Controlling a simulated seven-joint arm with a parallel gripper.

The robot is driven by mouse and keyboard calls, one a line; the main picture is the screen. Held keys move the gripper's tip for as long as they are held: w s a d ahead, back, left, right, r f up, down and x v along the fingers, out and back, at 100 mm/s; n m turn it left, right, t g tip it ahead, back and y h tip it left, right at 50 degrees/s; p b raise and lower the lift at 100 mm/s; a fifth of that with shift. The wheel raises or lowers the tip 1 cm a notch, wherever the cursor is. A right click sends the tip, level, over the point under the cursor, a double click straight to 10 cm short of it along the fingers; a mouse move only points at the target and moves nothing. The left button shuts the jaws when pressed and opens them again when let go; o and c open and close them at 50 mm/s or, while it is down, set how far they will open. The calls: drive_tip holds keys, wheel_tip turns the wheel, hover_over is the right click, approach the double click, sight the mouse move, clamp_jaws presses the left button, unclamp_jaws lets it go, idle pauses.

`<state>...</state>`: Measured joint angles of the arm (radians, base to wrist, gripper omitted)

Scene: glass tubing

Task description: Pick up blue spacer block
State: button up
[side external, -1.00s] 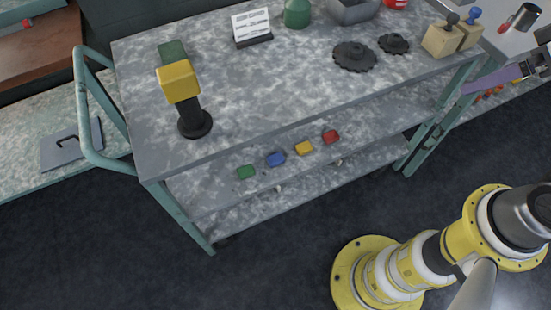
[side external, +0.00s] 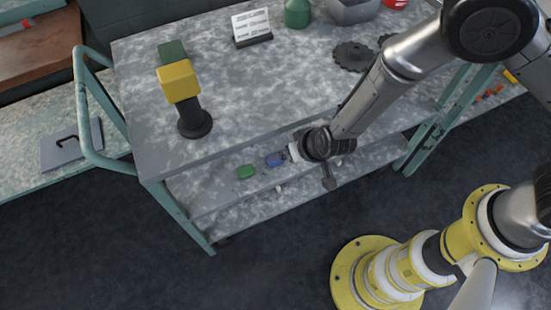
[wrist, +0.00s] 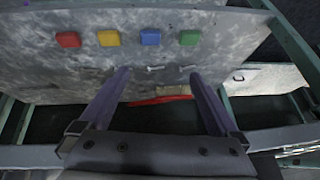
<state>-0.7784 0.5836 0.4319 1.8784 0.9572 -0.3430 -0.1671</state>
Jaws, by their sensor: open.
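The blue spacer block (side external: 272,161) lies on the cart's middle shelf, between the green block (side external: 246,172) and the hidden yellow one in the side view. In the wrist view the blue block (wrist: 150,37) lies beyond the fingertips, roughly in line with the gap between them. My gripper (wrist: 158,74) is open with two purple fingers and nothing between them. In the side view my gripper (side external: 285,157) is at the shelf edge, close to the blue block and partly overlapping it. I cannot tell there whether they touch.
In the wrist view a green block (wrist: 190,38) lies right of the blue one, and yellow (wrist: 109,38) and red (wrist: 68,40) blocks lie left. The cart's top shelf (side external: 270,90) overhangs the blocks. A yellow-headed black stand (side external: 180,82) stands on top.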

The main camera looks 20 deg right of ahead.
drive_tip(key=shift+n+t+h, duration=0.3)
drive_tip(key=shift+t+h, duration=0.1)
drive_tip(key=shift+h, duration=0.2)
drive_tip(key=x, duration=0.6)
drive_tip(key=s+x, duration=0.1)
drive_tip(key=x, duration=0.5)
drive_tip(key=f+x, duration=0.1)
drive_tip(key=x, duration=0.5)
drive_tip(key=shift+d+f, duration=0.2)
drive_tip(key=shift+f, duration=0.15)
drive_tip(key=c, duration=1.4)
drive_tip(key=shift+r, duration=0.1)
drive_tip(key=shift+c, duration=0.2)
